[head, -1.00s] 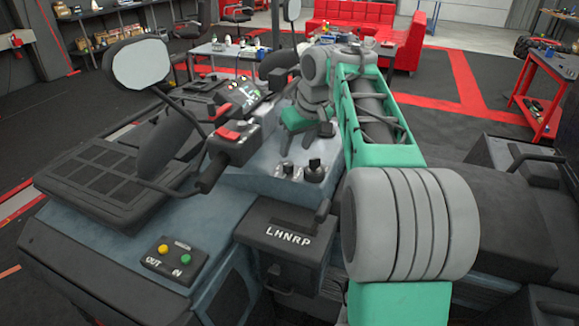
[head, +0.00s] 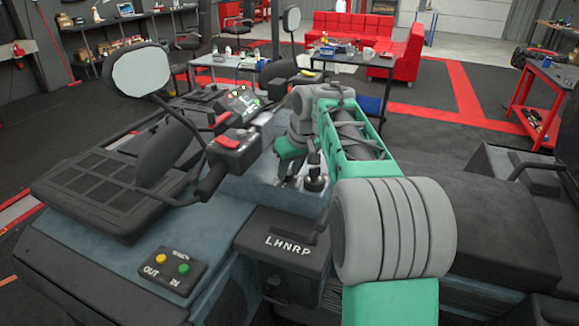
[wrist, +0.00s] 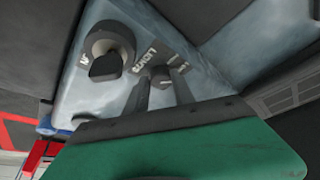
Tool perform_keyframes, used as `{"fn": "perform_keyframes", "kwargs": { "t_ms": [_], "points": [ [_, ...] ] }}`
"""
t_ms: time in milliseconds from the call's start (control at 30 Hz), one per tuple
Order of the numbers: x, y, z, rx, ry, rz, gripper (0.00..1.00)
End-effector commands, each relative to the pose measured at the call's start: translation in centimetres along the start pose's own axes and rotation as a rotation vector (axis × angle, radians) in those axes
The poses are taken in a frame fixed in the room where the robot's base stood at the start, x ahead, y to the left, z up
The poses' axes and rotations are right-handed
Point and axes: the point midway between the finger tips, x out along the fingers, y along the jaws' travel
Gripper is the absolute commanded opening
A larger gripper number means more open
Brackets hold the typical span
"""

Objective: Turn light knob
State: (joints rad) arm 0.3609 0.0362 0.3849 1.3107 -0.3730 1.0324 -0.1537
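Two dark round knobs sit on the vehicle's blue-grey panel (head: 240,187). The right knob (head: 315,181) shows in the head view beside my gripper (head: 290,178); the left one is mostly hidden by the fingers. In the wrist view, a large knob (wrist: 107,50) with a raised grip stands at upper left, clear of the fingers. A smaller knob (wrist: 160,76) lies between the tips of my gripper (wrist: 161,84), which points down at it. The fingers look apart, one on each side of it; contact is not clear.
A handlebar grip with a red switch box (head: 238,150) stands left of my gripper. A gear-lever box marked LHNRP (head: 285,243) is in front. A box with yellow and green buttons (head: 172,262) is at lower left. A mirror (head: 141,76) rises at upper left.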

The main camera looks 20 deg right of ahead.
Motion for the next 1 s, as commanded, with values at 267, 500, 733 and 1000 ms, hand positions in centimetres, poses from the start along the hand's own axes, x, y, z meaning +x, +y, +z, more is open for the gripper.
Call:
{"fn": "perform_keyframes", "kwargs": {
  "t_ms": [267,500,733,1000],
  "points": [
    [-0.02,0.02,0.0,0.0,0.0,0.0,0.06],
    [-0.04,0.03,0.0,0.001,0.0,0.001,0.0],
    [-0.17,0.09,-0.05,-0.017,0.0,-0.006,0.0],
    [-0.44,0.22,-0.14,-0.127,-0.001,-0.054,0.0]
  ]
}}
